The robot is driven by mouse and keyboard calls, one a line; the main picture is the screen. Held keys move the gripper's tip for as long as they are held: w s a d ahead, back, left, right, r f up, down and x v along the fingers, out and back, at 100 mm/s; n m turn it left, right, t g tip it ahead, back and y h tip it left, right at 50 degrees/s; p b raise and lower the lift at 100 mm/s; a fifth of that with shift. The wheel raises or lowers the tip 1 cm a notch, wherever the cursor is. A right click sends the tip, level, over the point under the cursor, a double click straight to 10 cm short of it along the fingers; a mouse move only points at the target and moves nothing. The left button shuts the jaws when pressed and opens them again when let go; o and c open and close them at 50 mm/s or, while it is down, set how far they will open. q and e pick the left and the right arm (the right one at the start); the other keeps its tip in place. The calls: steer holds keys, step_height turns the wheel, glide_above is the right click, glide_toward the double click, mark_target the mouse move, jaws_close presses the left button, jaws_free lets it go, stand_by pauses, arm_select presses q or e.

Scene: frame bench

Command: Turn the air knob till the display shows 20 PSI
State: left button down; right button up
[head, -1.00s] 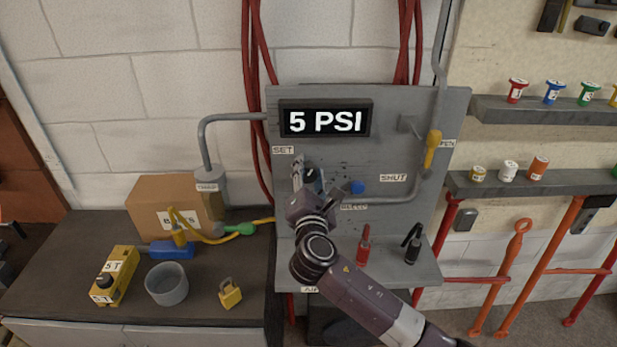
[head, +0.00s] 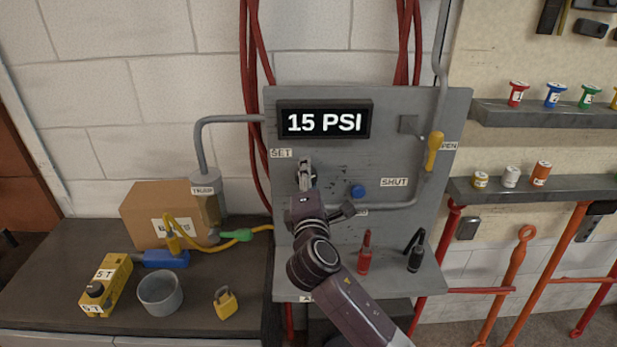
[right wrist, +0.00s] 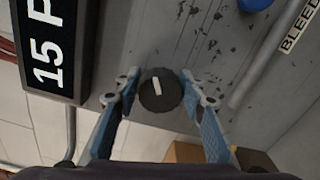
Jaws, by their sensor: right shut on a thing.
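The display (head: 325,122) on the grey panel (head: 390,150) reads 15 PSI. Part of it shows sideways in the right wrist view (right wrist: 48,50). The air knob (right wrist: 159,90) is round and black with a white pointer mark. My right gripper (right wrist: 160,91) is shut on the knob, with a finger on each side of it. In the head view my right gripper (head: 305,172) is against the panel below the display, near the SET label (head: 281,153), and hides the knob. My left gripper is not in view.
A blue knob (head: 358,191) sits just right of my gripper. A yellow valve lever (head: 433,150) is on the pipe at the panel's right. A bench (head: 60,260) with a box and padlock is at left.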

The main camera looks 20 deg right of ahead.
steer(key=shift+f, duration=0.1)
steer(key=o, duration=1.2)
steer(key=shift+c, duration=0.2)
steer(key=v, duration=1.2)
